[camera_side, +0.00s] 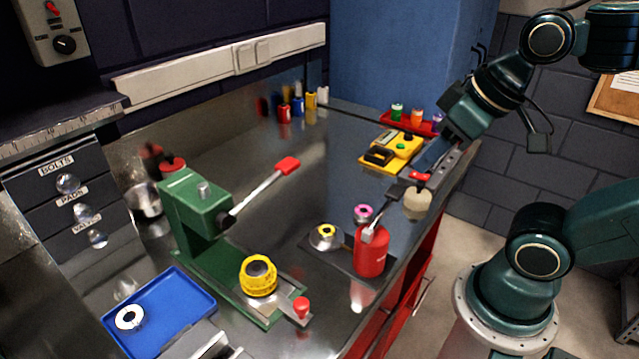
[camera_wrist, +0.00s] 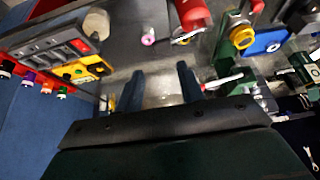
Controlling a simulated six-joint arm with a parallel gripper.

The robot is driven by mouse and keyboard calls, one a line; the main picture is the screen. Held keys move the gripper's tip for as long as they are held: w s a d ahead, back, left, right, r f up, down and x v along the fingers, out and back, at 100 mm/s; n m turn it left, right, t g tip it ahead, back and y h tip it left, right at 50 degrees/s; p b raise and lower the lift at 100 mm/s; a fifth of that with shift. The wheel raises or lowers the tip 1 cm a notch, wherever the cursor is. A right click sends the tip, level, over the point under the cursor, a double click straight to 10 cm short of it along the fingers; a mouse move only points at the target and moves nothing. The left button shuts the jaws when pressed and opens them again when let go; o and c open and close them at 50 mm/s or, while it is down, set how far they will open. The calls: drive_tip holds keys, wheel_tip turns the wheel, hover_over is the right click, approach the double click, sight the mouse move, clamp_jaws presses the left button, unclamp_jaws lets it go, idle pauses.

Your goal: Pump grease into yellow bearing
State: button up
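A red pump can (camera_side: 370,254) with a grey lever stands on a dark plate near the bench's front edge; it shows at the top of the wrist view (camera_wrist: 192,14). Beside it on the plate sits a silver ring part with a yellow centre (camera_side: 324,237), probably the yellow bearing. A yellow ribbed cup (camera_side: 258,276) with a dark centre sits on the base of the green press; it shows in the wrist view (camera_wrist: 242,37). My gripper (camera_wrist: 160,80) is open and empty, its fingers apart above the bench. In the side view it is beyond the can, near the bench's right edge.
The green press (camera_side: 200,212) has a red-tipped lever. A pink ring (camera_side: 363,212) and a cream cylinder (camera_side: 417,203) stand near the can.

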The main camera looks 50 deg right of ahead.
drive_tip(key=c, duration=0.7)
drive_tip(key=shift+w+d+r+m, duration=0.1)
drive_tip(key=shift+d+r+m, duration=0.1)
drive_tip(key=shift+m, duration=0.1)
clamp_jaws()
drive_tip(key=w+a+r+m+g, duration=0.1)
drive_tip(key=w+r+m+g, duration=0.1)
drive_tip(key=m, duration=0.6)
drive_tip(key=w+a+r+m+g+h, duration=0.1)
drive_tip(key=w+r+m+g, duration=0.1)
drive_tip(key=r+m, duration=0.3)
drive_tip(key=shift+w+a+r+m+g, duration=0.25)
drive_tip(key=shift+m+g, duration=0.55)
drive_tip(key=shift+m, duration=1.4)
